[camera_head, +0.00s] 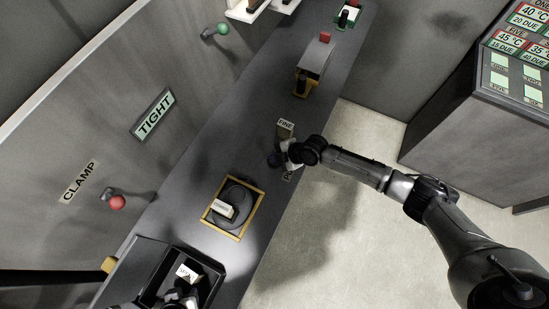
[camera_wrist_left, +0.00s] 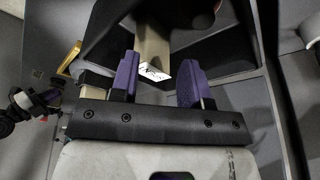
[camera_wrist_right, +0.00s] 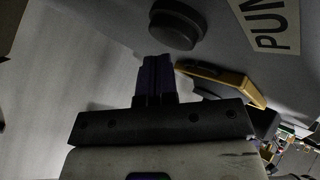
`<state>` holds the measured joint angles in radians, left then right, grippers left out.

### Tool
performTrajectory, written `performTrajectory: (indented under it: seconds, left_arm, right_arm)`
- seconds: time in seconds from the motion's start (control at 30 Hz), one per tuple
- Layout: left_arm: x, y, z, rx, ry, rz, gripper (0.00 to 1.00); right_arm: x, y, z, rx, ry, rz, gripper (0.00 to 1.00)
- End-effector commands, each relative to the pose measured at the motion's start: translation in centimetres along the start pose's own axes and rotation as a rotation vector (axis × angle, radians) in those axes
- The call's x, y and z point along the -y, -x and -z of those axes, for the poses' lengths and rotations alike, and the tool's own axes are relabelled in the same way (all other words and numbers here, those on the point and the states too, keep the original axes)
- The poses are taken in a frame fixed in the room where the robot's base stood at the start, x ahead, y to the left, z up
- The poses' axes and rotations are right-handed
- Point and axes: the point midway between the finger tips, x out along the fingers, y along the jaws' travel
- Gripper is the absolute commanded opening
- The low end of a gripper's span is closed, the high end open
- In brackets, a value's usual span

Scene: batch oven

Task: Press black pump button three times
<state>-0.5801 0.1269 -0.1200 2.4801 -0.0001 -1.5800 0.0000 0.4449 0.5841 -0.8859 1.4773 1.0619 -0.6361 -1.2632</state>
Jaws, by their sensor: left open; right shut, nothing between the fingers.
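The black pump button (camera_wrist_right: 175,24) is a round dark knob on the grey bench. It stands beside a white label reading "PUN" (camera_wrist_right: 268,25), cut off by the picture edge. My right gripper (camera_wrist_right: 156,62) is shut and empty, its fingertips just short of the button in the right wrist view, with no clear contact. In the head view my right gripper (camera_head: 283,158) is over the bench's front edge and largely hides the button and label. My left gripper (camera_wrist_left: 158,80) is open, its fingers on either side of a labelled tan block (camera_wrist_left: 153,48) in a black bin.
The black bin (camera_head: 148,250) stands at the bench's near end. A yellow-framed tray (camera_head: 258,207) holds a dark round dish with a labelled block. The wall carries a red knob (camera_head: 117,202) and a green knob (camera_head: 222,29).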

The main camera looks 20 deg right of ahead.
Motion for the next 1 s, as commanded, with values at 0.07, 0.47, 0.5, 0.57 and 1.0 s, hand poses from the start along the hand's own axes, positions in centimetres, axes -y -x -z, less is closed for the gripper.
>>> performTrajectory:
  seconds: [0.07, 0.47, 0.5, 0.57, 1.0]
  left_arm:
    - [-0.1, 0.3, 0.1, 0.000, 0.002, -0.002, 0.43]
    - [-0.4, 0.4, 0.2, -0.002, 0.012, -0.010, 0.43]
    - [-0.3, 0.4, 0.2, -0.002, 0.012, -0.010, 0.43]
    - [-0.3, 0.6, 0.3, -0.002, 0.012, -0.010, 0.43]
    - [0.1, 3.1, 1.0, 0.000, 0.000, 0.000, 0.43]
  right_arm:
    - [-0.3, 0.4, 0.2, 0.000, 0.000, 0.000, 0.00]
    - [-0.3, 0.5, 0.3, 0.000, 0.000, -0.001, 0.00]
    - [-0.4, 0.5, 0.4, 0.000, 0.000, -0.001, 0.00]
    - [-0.5, 0.7, 0.5, -0.001, 0.000, -0.001, 0.00]
    - [-2.4, 3.3, 2.4, 0.000, 0.001, -0.001, 0.00]
